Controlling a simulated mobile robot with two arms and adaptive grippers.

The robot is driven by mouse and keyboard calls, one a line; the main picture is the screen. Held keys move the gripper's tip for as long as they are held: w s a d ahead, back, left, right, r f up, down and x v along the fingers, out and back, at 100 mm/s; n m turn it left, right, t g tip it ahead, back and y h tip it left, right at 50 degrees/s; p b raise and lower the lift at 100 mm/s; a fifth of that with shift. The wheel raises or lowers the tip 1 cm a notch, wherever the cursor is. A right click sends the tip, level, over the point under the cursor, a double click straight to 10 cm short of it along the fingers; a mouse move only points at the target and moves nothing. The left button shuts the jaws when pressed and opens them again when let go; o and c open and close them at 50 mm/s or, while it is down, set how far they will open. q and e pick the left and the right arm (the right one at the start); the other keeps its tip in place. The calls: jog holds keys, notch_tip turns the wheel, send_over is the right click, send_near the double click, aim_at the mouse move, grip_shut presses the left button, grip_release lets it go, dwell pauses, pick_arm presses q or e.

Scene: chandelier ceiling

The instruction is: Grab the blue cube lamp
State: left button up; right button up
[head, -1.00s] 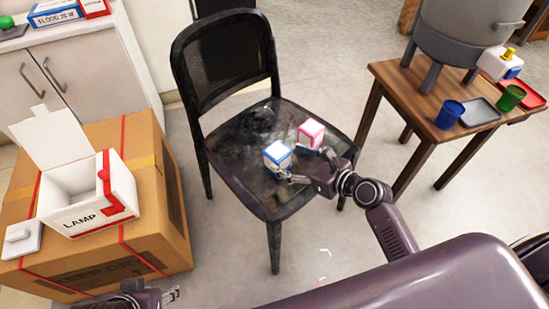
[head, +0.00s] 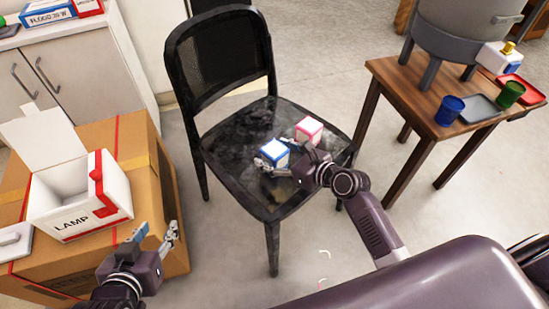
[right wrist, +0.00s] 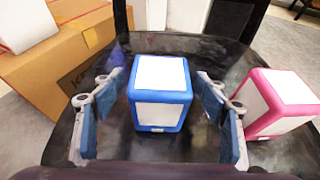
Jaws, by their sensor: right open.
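The blue cube lamp (head: 275,153), white-faced with blue edges, sits on the seat of the black chair (head: 235,143). It also shows in the middle of the right wrist view (right wrist: 160,95). My right gripper (right wrist: 160,112) is open, with one finger on each side of the blue cube lamp. Gaps show between the fingers and the cube in the right wrist view. My left gripper (head: 153,237) is open and empty over the front of the cardboard box.
A pink cube lamp (head: 309,131) stands close beside the right finger, also on the seat. An open white LAMP box (head: 85,205) stands on a cardboard box (head: 150,155) at left. A wooden table (head: 405,85) with cups and trays stands at right.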

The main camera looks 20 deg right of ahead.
jog(key=c, duration=1.4)
jog(key=shift+r, duration=0.15)
